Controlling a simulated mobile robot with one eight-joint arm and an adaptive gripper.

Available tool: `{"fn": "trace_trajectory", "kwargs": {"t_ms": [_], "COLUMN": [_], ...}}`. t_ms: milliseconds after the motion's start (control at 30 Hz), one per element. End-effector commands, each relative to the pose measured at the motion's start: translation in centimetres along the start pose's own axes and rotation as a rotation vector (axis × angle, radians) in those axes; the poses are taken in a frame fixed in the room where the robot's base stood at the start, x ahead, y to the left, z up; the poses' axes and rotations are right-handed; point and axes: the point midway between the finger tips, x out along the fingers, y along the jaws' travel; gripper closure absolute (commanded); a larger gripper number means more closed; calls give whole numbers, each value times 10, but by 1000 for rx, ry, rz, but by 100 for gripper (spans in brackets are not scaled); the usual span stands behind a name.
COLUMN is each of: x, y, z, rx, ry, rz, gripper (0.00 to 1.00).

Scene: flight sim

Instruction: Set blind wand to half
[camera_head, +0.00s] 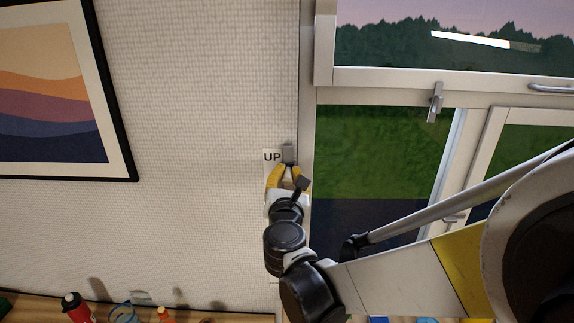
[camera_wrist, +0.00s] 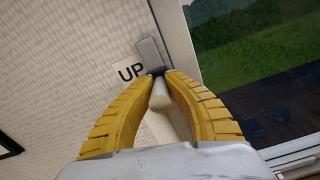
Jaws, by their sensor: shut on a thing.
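The blind wand (camera_wrist: 160,97) shows in the wrist view as a pale, round-ended stick between my two yellow fingers. My gripper (camera_wrist: 161,77) is shut on it, with the fingertips at a dark collar below a grey metal bracket (camera_wrist: 150,52). In the head view my gripper (camera_head: 288,170) is at the wall just left of the window frame, right below the bracket (camera_head: 289,154). A white label reading "UP" (camera_head: 271,157) is to the left of the bracket. The fingers and wrist hide much of the wand in the head view. I see no blind slats.
The window frame (camera_head: 308,130) with glass panes stands close to the right, with a latch (camera_head: 435,102) on it. A framed picture (camera_head: 60,95) hangs at left. A wooden surface at lower left bears a red bottle (camera_head: 76,308) and small items. The wall between is clear.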

Motion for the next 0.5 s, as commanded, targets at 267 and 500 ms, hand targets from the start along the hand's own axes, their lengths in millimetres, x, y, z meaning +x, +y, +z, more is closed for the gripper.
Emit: {"fn": "trace_trajectory", "kwargs": {"t_ms": [267,500], "x": [1,1], "y": [-18,-32], "z": [-88,-157], "rx": [1,1], "ry": [0,0], "rz": [-1,-2], "gripper": [100,100]}}
